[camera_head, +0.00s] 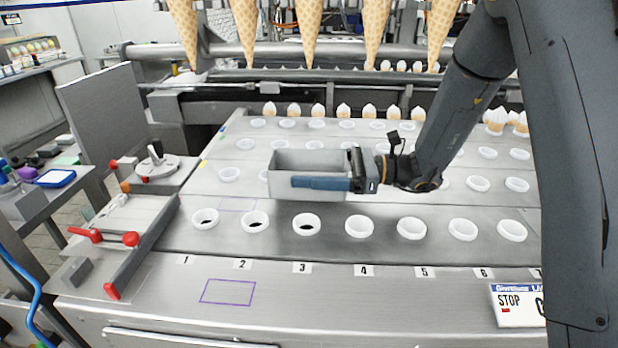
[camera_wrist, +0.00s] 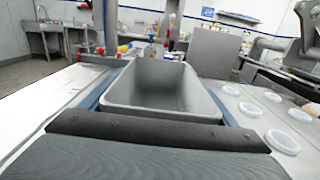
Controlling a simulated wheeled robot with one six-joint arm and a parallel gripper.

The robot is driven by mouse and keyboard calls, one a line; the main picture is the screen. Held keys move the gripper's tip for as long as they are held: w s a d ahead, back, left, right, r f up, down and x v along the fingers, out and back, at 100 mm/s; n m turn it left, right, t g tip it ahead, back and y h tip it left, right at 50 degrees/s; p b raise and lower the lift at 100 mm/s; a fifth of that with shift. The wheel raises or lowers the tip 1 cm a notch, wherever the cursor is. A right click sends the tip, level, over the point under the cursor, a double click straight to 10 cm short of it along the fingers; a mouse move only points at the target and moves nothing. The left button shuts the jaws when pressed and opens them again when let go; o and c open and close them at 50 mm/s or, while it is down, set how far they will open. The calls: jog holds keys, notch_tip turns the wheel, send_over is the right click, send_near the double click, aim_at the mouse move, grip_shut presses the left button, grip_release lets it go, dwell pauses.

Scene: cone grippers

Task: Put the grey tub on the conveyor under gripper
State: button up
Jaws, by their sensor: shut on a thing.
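The grey tub (camera_head: 318,160) is an open, empty rectangular container over the conveyor (camera_head: 330,233), behind the front row of white rings. My gripper (camera_head: 322,184) reaches in from the right and is shut on the tub, with a blue finger along its near side. In the wrist view the tub (camera_wrist: 160,88) sits between two blue fingers, its inside bare. I cannot tell whether the tub's base touches the surface below. A purple outline (camera_head: 238,204) shows just left of the tub, partly covered. Cone grippers holding wafer cones (camera_head: 308,25) hang above the back of the conveyor.
Rows of white ring holders (camera_head: 306,224) cover the conveyor, and filled cones stand in the back row. Another purple outline (camera_head: 228,291) marks the clear front ledge. Red-handled fixtures (camera_head: 105,237) stand at the left. A STOP sign (camera_head: 517,304) stands at the front right.

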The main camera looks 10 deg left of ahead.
jog(key=shift+f, duration=1.5)
jog(key=shift+f, duration=0.1)
jog(key=o, duration=1.2)
jog(key=shift+d, duration=0.1)
jog(key=d+b, duration=0.1)
jog(key=d, duration=0.7)
jog(key=d+b, duration=0.1)
jog(key=d, duration=0.3)
jog(key=shift+w+b, duration=0.35)
jog(key=shift+a, duration=0.15)
